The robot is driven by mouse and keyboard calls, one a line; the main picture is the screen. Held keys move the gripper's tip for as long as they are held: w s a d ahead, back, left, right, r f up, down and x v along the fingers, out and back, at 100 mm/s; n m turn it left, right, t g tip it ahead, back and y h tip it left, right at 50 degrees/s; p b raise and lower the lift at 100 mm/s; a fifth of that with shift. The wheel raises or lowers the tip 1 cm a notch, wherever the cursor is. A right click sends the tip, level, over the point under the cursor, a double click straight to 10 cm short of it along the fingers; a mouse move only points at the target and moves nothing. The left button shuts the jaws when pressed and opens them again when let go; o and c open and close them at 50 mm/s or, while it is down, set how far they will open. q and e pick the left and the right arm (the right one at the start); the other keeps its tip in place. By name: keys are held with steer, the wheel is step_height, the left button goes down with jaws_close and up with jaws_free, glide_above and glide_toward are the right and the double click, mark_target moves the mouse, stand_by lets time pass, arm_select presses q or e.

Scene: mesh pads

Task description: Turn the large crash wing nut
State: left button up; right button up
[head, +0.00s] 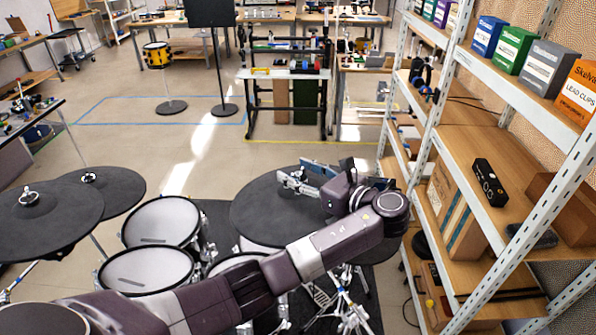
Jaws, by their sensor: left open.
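A large dark round cymbal pad (262,212) lies right of centre, partly covered by my left arm. My left gripper (296,176) is over its far side, with its fingers apart and pointing left. No wing nut shows clearly on this pad; the gripper and wrist hide part of its middle. I cannot tell whether the fingers touch anything. Two more dark cymbal pads stand at the left. The larger one (50,228) has a wing nut (29,196) on top, and the smaller one (122,188) has another wing nut (88,178). My right gripper is out of view.
White mesh drum pads (160,222) sit between the cymbals, with chrome stands (345,315) below. A metal shelf with boxes (513,50) stands close on the right. Workbenches and a yellow drum (157,55) are farther back. The floor (200,135) behind the drums is clear.

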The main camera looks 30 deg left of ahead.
arm_select(q)
steer(key=shift+d, duration=0.15)
steer(key=v, duration=1.1)
steer(key=shift+s+d+r, duration=0.1)
steer(key=shift+s+d, duration=0.1)
steer(key=shift+d, duration=0.15)
